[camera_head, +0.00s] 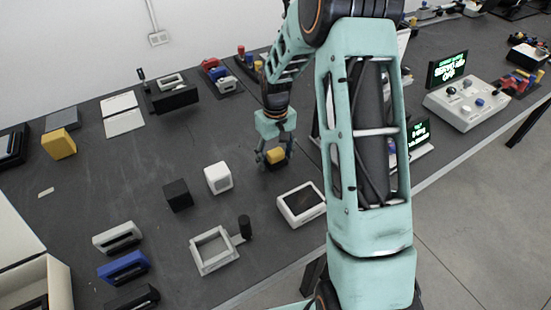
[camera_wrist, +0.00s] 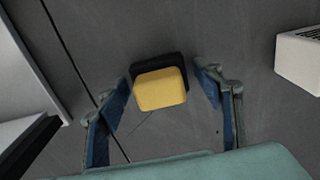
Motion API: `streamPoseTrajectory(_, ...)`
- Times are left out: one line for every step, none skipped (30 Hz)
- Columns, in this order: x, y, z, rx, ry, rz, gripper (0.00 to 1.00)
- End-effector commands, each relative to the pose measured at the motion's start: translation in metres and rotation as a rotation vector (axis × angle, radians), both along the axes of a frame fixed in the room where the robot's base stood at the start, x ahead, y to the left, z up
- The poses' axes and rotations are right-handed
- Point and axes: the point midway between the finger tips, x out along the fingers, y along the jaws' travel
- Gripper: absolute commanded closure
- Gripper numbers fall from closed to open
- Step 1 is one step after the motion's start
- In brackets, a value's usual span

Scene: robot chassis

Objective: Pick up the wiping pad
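The wiping pad is a small yellow block with a dark backing or base. It shows in the wrist view (camera_wrist: 160,90) and beneath my gripper in the head view (camera_head: 276,155). My gripper (camera_head: 276,160) points down over it on the dark table. In the wrist view my gripper (camera_wrist: 163,78) is open, with one blue-lined finger on each side of the pad. A gap shows between the pad and each finger. I cannot tell how far down the fingertips reach beside the pad.
A white cube (camera_head: 218,178), a black cube (camera_head: 177,195) and a white framed box (camera_head: 301,204) stand near my gripper on the table (camera_head: 100,190). Another yellow block (camera_head: 58,143) is at the far left. A white box (camera_wrist: 300,58) lies right in the wrist view.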

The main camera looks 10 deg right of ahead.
Motion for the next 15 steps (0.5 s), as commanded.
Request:
streamPoseTrajectory(0.0001,0.0000,0.0002,0.000,0.000,0.000,0.48)
streamPoseTrajectory(0.0001,0.0000,0.0002,0.000,0.000,0.000,0.51)
streamPoseTrajectory(0.0001,0.0000,0.0002,0.000,0.000,0.000,0.55)
streamPoseTrajectory(0.0001,0.0000,0.0002,0.000,0.000,0.000,0.59)
streamPoseTrajectory(0.0001,0.0000,0.0003,0.000,0.000,0.000,0.62)
streamPoseTrajectory(0.0001,0.0000,0.0003,0.000,0.000,0.000,0.66)
streamPoseTrajectory(0.0001,0.0000,0.0003,0.000,0.000,0.000,0.70)
streamPoseTrajectory(0.0001,0.0000,0.0003,0.000,0.000,0.000,0.73)
streamPoseTrajectory(0.0002,0.0001,0.0003,0.000,0.000,0.000,0.77)
streamPoseTrajectory(0.0002,0.0001,0.0004,0.000,0.000,0.000,0.78)
streamPoseTrajectory(0.0002,0.0001,0.0004,0.000,0.000,0.000,0.78)
streamPoseTrajectory(0.0002,0.0001,0.0004,0.000,0.000,0.000,0.78)
streamPoseTrajectory(0.0002,0.0001,0.0004,0.000,0.000,0.000,0.78)
streamPoseTrajectory(0.0002,0.0001,0.0004,0.000,0.000,0.000,0.78)
streamPoseTrajectory(0.0002,0.0001,0.0005,0.000,-0.001,0.000,0.78)
